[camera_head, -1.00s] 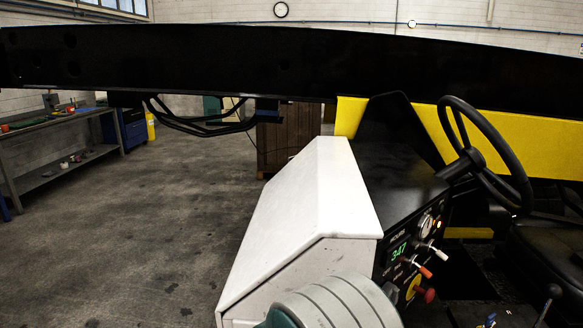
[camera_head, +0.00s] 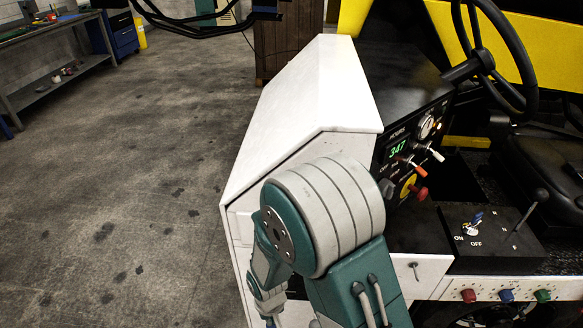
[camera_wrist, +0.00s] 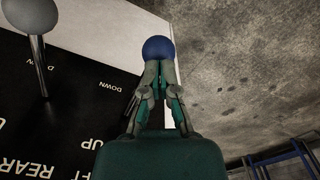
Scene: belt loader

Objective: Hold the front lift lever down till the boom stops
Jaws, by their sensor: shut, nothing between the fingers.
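In the wrist view a lever with a round blue knob (camera_wrist: 158,48) stands just beyond my gripper (camera_wrist: 158,66). The fingers are shut with nothing between them, and their tips overlap the lower edge of the knob. I cannot tell whether they touch it. The lever's shaft is mostly hidden behind the fingers. A second lever with a grey ball knob (camera_wrist: 30,16) stands at the upper left on the black panel (camera_wrist: 70,85), which is lettered DOWN, UP and REAR. In the head view the lever panel and my fingers are hidden; the boom is almost entirely out of frame.
The white sloped housing (camera_head: 300,100) stands beside my arm. A dash with a green 347 display (camera_head: 398,150), a steering wheel (camera_head: 490,60) and a switch box (camera_head: 490,235) are at right. A workbench (camera_head: 60,55) stands far left. The floor (camera_head: 130,170) between is clear.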

